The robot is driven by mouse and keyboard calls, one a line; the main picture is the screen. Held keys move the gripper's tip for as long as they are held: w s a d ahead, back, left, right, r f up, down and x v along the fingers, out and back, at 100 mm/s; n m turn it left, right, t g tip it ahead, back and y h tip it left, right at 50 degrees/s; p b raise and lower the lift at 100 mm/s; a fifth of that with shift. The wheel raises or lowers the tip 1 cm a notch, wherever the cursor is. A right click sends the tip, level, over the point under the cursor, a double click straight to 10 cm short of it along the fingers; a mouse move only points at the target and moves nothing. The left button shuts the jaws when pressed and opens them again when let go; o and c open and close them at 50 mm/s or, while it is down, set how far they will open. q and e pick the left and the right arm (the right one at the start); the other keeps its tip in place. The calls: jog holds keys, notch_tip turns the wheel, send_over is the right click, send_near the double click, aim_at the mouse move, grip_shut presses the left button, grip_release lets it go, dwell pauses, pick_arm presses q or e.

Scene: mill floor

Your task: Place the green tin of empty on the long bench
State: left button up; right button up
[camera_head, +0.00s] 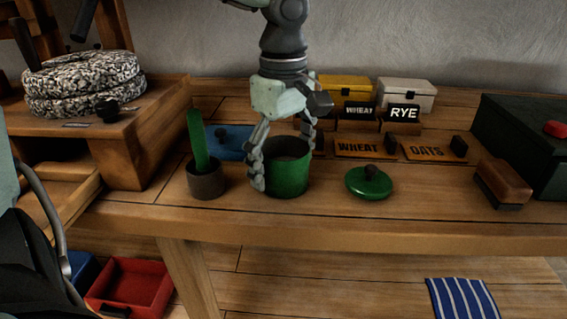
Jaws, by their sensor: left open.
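The green tin (289,178) stands upright and open-topped on the long bench (330,222). Its inside looks greyish, and I cannot tell whether anything is in it. My left gripper (282,160) reaches down from above with its jaws open, one finger at the tin's left side and the other behind its right rim. I cannot tell whether the fingers touch the tin. A green lid with a dark knob (369,183) lies on the bench to the right of the tin. My right gripper is not in view.
A dark cup holding a green stick (206,183) stands close left of the tin. Behind are a blue object (232,141), WHEAT (358,149) and OATS (428,151) plaques, and yellow and white boxes. A brush (503,185) lies right; bench between lid and brush is clear.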

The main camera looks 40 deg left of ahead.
pick_arm(q)
notch_tip(320, 180, up, 12)
dwell(0.4)
jog(key=shift+f, duration=0.15)
